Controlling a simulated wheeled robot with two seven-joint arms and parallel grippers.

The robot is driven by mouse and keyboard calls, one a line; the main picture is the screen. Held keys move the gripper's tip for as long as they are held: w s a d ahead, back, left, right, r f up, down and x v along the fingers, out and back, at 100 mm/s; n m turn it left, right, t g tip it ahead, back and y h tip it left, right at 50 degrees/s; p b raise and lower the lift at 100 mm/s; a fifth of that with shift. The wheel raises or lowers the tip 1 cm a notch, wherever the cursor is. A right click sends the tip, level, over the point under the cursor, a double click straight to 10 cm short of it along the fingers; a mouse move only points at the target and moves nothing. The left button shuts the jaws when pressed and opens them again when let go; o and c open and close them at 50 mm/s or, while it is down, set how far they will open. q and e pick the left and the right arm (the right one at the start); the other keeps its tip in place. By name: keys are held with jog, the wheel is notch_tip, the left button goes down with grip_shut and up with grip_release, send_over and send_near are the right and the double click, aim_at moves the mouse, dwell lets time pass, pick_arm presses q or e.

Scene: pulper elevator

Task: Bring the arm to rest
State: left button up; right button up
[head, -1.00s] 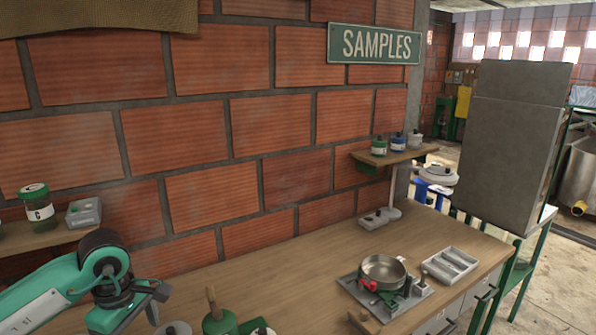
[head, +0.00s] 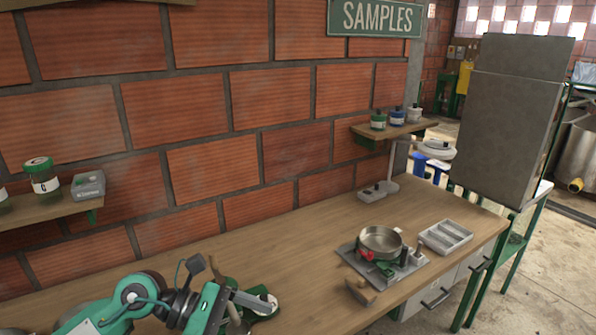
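My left arm comes in from the lower left in the head view, green, white and black. My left gripper (head: 246,306) is low over the near part of the wooden workbench (head: 300,250), in front of a green-and-white item (head: 263,303). Its fingers are seen from behind and partly overlap that item, so I cannot tell whether they are open or shut, or whether they touch it. My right gripper is out of view.
A steel pan (head: 380,242) sits on a grey plate, beside a grey compartment tray (head: 445,236). A wooden-handled tool (head: 358,289) lies near the front edge. Jars stand on a left shelf (head: 50,212) and a right shelf (head: 385,131). The bench's middle is clear.

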pick_arm(q)
jog(key=d+r+n+t+h, duration=0.3)
jog(key=r+n+t+h, duration=0.1)
jog(key=r+n+h, duration=0.3)
jog(key=w+a+r+n+t+y, duration=0.2)
jog(key=w+a+n+t, duration=0.2)
jog(key=n+t, duration=0.9)
jog(key=a+f+n+y, duration=0.7)
jog(key=f+n+y, duration=0.2)
jog(key=n, duration=0.4)
jog(key=a+f+n+y, duration=0.6)
jog(key=f+n+y, duration=0.25)
jog(key=n, duration=0.35)
jog(key=s+a+f+n+g, duration=0.1)
jog(key=s+f+n+g, duration=0.3)
jog(key=s+f+g, duration=0.5)
jog(key=s+f+n+g, duration=0.35)
jog(key=s+f, duration=0.45)
jog(key=s, duration=0.5)
notch_tip(320, 180, down, 28)
jog(key=g, duration=0.1)
jog(key=s+a+f, duration=0.1)
jog(key=s+f, duration=0.8)
jog(key=f, duration=0.2)
jog(key=s+a+f+g, duration=0.1)
jog(key=s+a+f, duration=0.1)
jog(key=s+f, duration=0.8)
jog(key=shift+s+a+f+m+y, duration=0.15)
jog(key=shift+a+f+m+y, duration=0.1)
jog(key=shift+f+m+y, duration=0.15)
